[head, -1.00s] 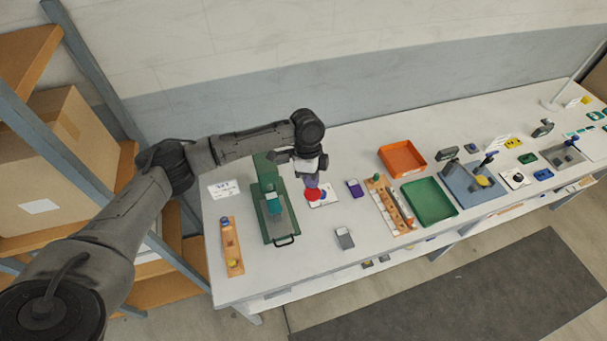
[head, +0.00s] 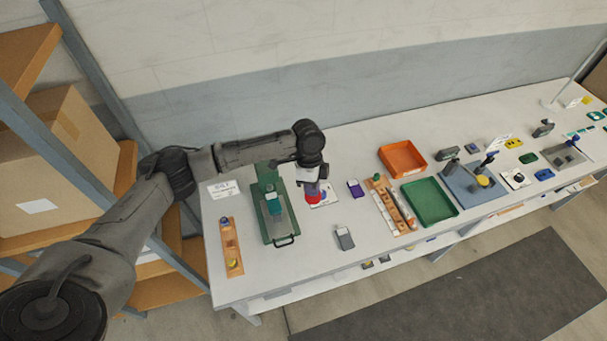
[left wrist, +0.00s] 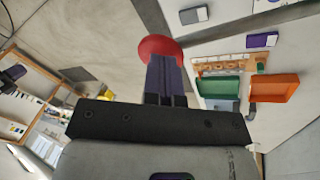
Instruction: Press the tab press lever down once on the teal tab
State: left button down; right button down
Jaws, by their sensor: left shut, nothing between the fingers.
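The tab press (head: 282,228) is a green plate-based device at the left of the table, with a front loop handle. A teal block (head: 273,202) shows over its bed; I cannot tell whether this is the teal tab or part of the press. My left gripper (head: 312,186) is shut and empty, pointing down just right of the press. A red round knob (head: 312,193) is at its fingertips; it also shows behind the fingers in the left wrist view (left wrist: 160,46). Contact is unclear. The lever's link to the press is hidden by my arm. My right gripper is out of view.
A wooden strip (head: 232,248) lies left of the press. A grey block (head: 344,238), a purple block (head: 355,189), an orange tray (head: 402,157) and a green tray (head: 430,202) stand to the right. The table front between press and grey block is clear.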

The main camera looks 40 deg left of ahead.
aim_at(313, 202)
pick_arm(q)
jog(key=shift+f, duration=0.15)
jog(key=shift+x, duration=1.1)
jog(key=shift+d+f, duration=0.1)
jog(key=shift+f, duration=0.05)
jog(key=shift+f+b, duration=0.15)
jog(key=shift+b, duration=0.2)
jog(key=shift+b+x, duration=0.4)
jog(key=shift+x, duration=0.85)
jog(key=shift+f, duration=0.15)
